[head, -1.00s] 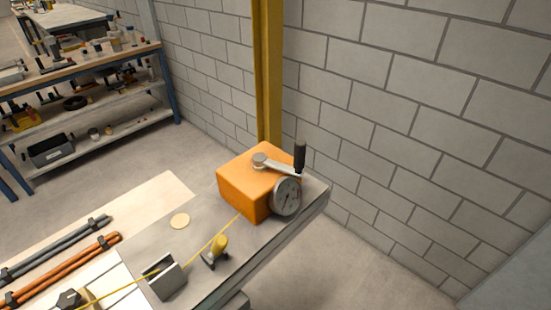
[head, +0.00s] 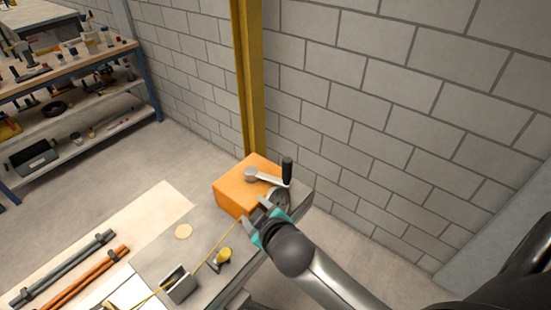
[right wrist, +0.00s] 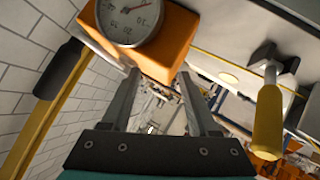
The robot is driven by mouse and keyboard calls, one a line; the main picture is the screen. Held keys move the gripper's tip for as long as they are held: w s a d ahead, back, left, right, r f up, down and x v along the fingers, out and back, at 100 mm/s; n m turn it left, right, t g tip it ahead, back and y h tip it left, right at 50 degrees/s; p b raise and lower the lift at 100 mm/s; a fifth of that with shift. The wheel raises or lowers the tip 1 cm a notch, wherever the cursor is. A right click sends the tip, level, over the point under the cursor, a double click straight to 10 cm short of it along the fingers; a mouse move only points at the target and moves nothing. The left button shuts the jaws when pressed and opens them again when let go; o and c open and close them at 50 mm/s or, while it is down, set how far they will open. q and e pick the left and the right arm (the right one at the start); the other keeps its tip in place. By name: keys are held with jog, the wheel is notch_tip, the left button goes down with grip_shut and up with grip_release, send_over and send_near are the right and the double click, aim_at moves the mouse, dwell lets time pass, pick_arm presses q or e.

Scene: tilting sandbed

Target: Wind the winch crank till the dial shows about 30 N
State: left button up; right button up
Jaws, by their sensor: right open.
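The orange winch box (head: 232,193) sits at the end of the bench against the yellow post. Its grey crank arm (head: 266,179) lies across the top and ends in an upright black handle (head: 287,171). The dial (head: 281,199) on its side is partly hidden by my right gripper (head: 256,214). The right wrist view shows the dial (right wrist: 128,18) with a red needle, cut by the top edge; its reading is unclear. The black handle (right wrist: 58,68) is left of my open, empty fingers (right wrist: 158,82), apart from them. My left gripper is out of view.
A yellow cord (head: 212,255) runs from the box past a yellow-headed fitting (head: 223,256) and a grey bracket (head: 180,285). Grey and orange rods (head: 90,277) lie at left. A block wall (head: 400,120) stands behind; a shelf (head: 70,85) is far left.

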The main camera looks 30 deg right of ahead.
jog(key=w+a+r+n+t+y, duration=0.3)
jog(key=w+r+n, duration=0.2)
jog(key=r, duration=0.4)
jog(key=w+a+r+n+t+y, duration=0.3)
jog(key=w+a+r+n+t, duration=0.1)
jog(key=r, duration=0.5)
jog(key=s+a+r+n+g+y+p, duration=0.15)
jog(key=a+r+n+g+y, duration=0.35)
jog(key=n, duration=0.6)
jog(key=s+a+r+n+g+y, duration=0.35)
jog(key=a+n+g+y, duration=0.3)
jog(key=n, duration=0.35)
jog(key=n+g+h+p, duration=0.1)
jog(key=n+g+h, duration=0.6)
jog(key=h, duration=1)
send_near(287, 160)
notch_tip(287, 160, down, 11)
jog(key=shift+f+p, duration=0.2)
jog(key=shift+p, duration=0.65)
